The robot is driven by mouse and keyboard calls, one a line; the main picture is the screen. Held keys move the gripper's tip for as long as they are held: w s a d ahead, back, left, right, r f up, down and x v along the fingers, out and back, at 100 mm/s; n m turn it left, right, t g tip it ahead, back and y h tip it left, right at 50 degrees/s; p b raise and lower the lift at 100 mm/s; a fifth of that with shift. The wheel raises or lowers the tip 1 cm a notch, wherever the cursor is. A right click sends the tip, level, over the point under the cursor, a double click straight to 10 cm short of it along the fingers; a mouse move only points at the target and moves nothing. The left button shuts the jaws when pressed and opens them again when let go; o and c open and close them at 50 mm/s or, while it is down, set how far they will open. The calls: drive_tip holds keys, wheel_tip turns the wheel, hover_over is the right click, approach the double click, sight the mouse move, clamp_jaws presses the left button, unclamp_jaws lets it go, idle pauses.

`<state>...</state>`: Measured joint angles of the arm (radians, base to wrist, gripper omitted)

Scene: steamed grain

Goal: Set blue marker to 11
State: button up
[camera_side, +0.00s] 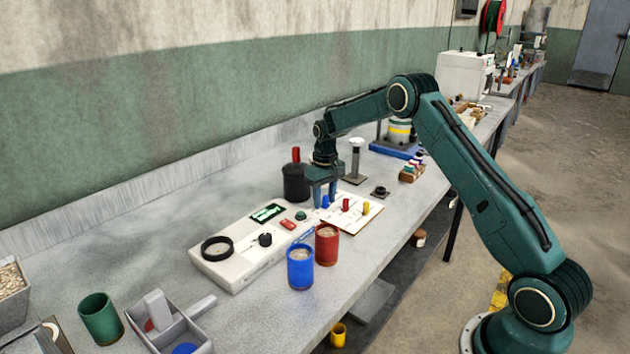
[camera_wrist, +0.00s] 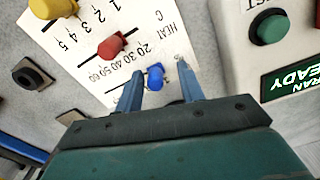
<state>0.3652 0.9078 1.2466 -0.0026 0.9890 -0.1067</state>
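The blue marker (camera_side: 326,202) stands on a white scale card (camera_side: 336,226) on the bench. It also shows in the wrist view (camera_wrist: 155,75). My gripper (camera_side: 325,204) is low over the card with its fingers apart. In the wrist view my gripper (camera_wrist: 160,72) has one finger on each side of the blue marker, with a gap to each visible. A row of printed numbers, 20 to 60, runs near the blue marker, with "HEAT C" above. I cannot tell its exact reading.
A red marker (camera_side: 346,204) and a yellow marker (camera_side: 366,208) stand on the same card, right of the blue one. A white device (camera_side: 238,268) with buttons is at left. Red (camera_side: 327,246) and blue (camera_side: 300,270) cups stand in front.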

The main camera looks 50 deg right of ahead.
sight(324, 197)
drive_tip(key=shift+d, duration=0.1)
wheel_tip(324, 197, up, 14)
idle(0.8)
drive_tip(key=s+a+r+n+t, duration=0.2)
drive_tip(key=s+a+r+t, duration=0.1)
drive_tip(key=s+a+r, duration=1.2)
drive_tip(key=s+a+f+t, duration=0.1)
drive_tip(key=s+a+f, duration=0.2)
drive_tip(key=s, duration=0.8)
drive_tip(key=s+a+f+n+t, duration=0.1)
drive_tip(key=s+a+f, duration=0.2)
drive_tip(key=s, duration=0.7)
drive_tip(key=shift+s+t, duration=0.3)
drive_tip(key=shift+s, duration=0.05)
